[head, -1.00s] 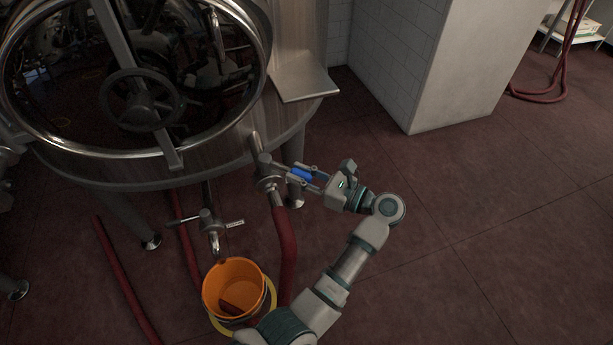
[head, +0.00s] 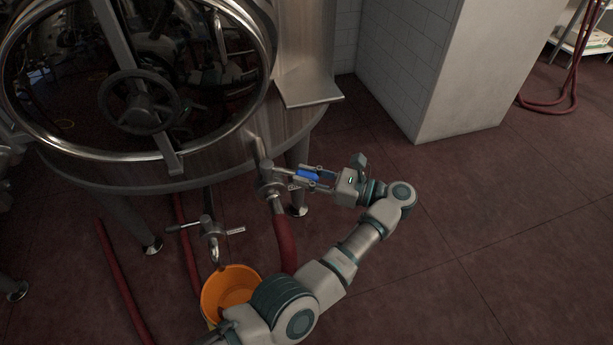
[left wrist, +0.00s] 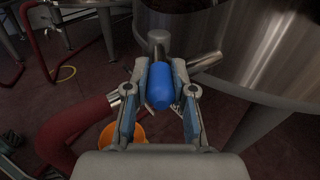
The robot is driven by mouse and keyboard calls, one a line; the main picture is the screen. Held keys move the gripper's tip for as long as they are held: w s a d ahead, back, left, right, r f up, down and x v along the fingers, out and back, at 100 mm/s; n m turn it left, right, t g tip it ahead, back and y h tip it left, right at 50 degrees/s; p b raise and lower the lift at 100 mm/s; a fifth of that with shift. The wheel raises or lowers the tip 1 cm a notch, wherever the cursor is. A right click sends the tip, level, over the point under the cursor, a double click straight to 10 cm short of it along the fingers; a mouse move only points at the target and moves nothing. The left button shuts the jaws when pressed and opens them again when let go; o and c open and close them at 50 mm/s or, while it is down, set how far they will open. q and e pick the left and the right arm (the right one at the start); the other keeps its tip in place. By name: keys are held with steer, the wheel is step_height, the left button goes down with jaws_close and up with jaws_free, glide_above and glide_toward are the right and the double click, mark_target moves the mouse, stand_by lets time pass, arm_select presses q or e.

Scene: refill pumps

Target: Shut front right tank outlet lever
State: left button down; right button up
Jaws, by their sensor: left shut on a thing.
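The tank outlet lever has a blue handle (head: 307,175), which sticks out to the right from the valve (head: 270,182) at the tank's lower front right. My left gripper (head: 306,176) is shut on the blue handle, with a finger on each side of it. In the left wrist view the blue handle (left wrist: 160,87) lies between the two fingers (left wrist: 160,95), its rounded end toward the camera. The valve's metal body (left wrist: 160,42) shows behind it. My right gripper does not show.
A red hose (head: 284,243) hangs from the valve. A second valve (head: 211,228) sits left of it, above an orange bucket (head: 230,290) that my arm partly covers. The steel tank (head: 225,165) stands close by. Floor (head: 500,220) to the right is clear.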

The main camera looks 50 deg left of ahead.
arm_select(q)
steer(key=shift+w+d, duration=0.1)
steer(key=shift+d, duration=0.05)
steer(key=c, duration=1.3)
jaws_free()
steer(key=o, duration=0.3)
steer(key=shift+w+d+f, duration=0.1)
steer(key=shift+w+d, duration=0.05)
steer(key=shift+w, duration=0.05)
steer(key=shift+o, duration=0.2)
steer(key=shift+s+r, duration=0.1)
steer(key=shift+r, duration=0.55)
steer(key=r, duration=0.8)
steer(key=shift+w+d+r, duration=0.1)
steer(key=shift+w+r, duration=0.1)
steer(key=shift+r, duration=0.2)
